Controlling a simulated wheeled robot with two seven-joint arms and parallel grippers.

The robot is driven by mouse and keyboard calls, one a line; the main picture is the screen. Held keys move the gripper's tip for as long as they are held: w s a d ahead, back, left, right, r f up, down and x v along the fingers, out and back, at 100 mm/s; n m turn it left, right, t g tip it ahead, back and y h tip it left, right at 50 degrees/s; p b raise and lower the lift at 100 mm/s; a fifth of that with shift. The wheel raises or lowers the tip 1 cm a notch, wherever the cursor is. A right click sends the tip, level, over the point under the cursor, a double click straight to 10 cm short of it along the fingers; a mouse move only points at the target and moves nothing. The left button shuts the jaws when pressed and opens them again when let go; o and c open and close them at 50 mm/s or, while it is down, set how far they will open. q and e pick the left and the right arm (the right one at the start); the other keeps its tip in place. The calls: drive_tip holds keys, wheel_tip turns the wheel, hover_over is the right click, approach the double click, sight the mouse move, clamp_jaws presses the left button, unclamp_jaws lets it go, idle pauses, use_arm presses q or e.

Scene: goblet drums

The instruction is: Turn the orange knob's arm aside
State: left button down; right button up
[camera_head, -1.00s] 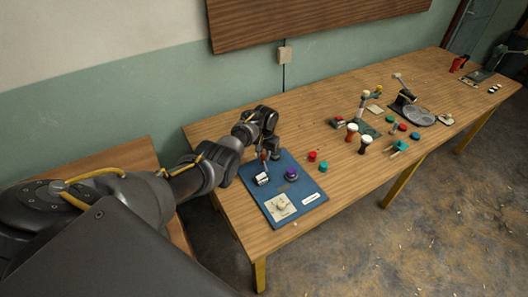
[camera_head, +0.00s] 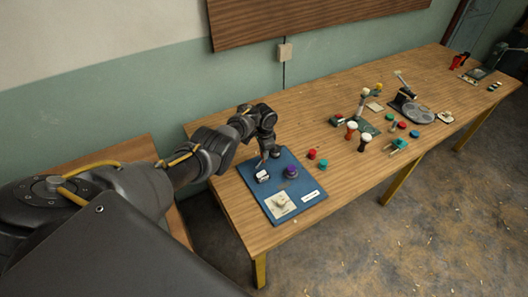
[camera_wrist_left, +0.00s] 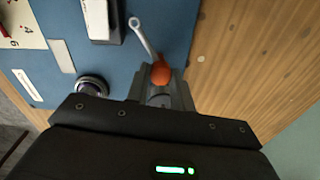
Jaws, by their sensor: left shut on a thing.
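The orange knob (camera_wrist_left: 160,74) sits at the end of a thin metal arm (camera_wrist_left: 143,38) on the blue board (camera_head: 247,181). In the left wrist view the metal arm runs from the knob toward the upper left, to a spot beside a white switch (camera_wrist_left: 99,18). My left gripper (camera_wrist_left: 161,84) is shut on the orange knob, with a finger on each side of it. In the head view my left gripper (camera_head: 264,157) is over the board's far edge, and the knob is hard to make out there. My right gripper is not in view.
The board also holds a purple knob (camera_head: 291,172), a white dial plate (camera_head: 280,206) and a white label (camera_head: 311,196). Red (camera_head: 312,154) and teal (camera_head: 323,164) caps stand to its right. Goblet drums (camera_head: 351,131) and other items stand farther right.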

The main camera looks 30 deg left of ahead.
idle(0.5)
use_arm(q)
drive_tip(key=c, duration=1.2)
unclamp_jaws()
wheel_tip(320, 180, up, 11)
drive_tip(key=p, duration=0.3)
drive_tip(key=shift+s+d, duration=0.15)
drive_tip(key=shift+d, duration=0.05)
drive_tip(key=shift+f, duration=0.1)
